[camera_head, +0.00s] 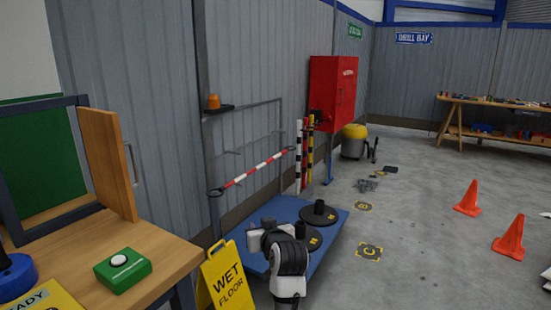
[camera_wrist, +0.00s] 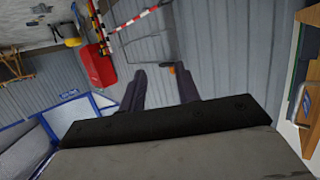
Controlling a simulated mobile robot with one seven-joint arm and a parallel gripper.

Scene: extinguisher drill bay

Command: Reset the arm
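My gripper (camera_wrist: 160,78) shows in the wrist view with its two dark fingers apart and nothing between them. Grey corrugated wall shows beyond the gap. In the head view my arm (camera_head: 287,262) is folded low at the bottom centre, in front of the blue platform (camera_head: 334,223). I cannot make out the fingertips there. The wrist picture is tilted strongly, with the red cabinet (camera_wrist: 95,68) at its upper left. A small orange object (camera_wrist: 173,70) shows just beyond the right fingertip, apparently the orange cup (camera_head: 213,101) on the small dark shelf.
A yellow wet-floor sign (camera_head: 222,280) stands close left of my arm. A wooden bench (camera_head: 165,262) with a green button box (camera_head: 122,268) is at left. The red cabinet (camera_head: 333,92) and striped barrier (camera_head: 255,170) stand behind.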

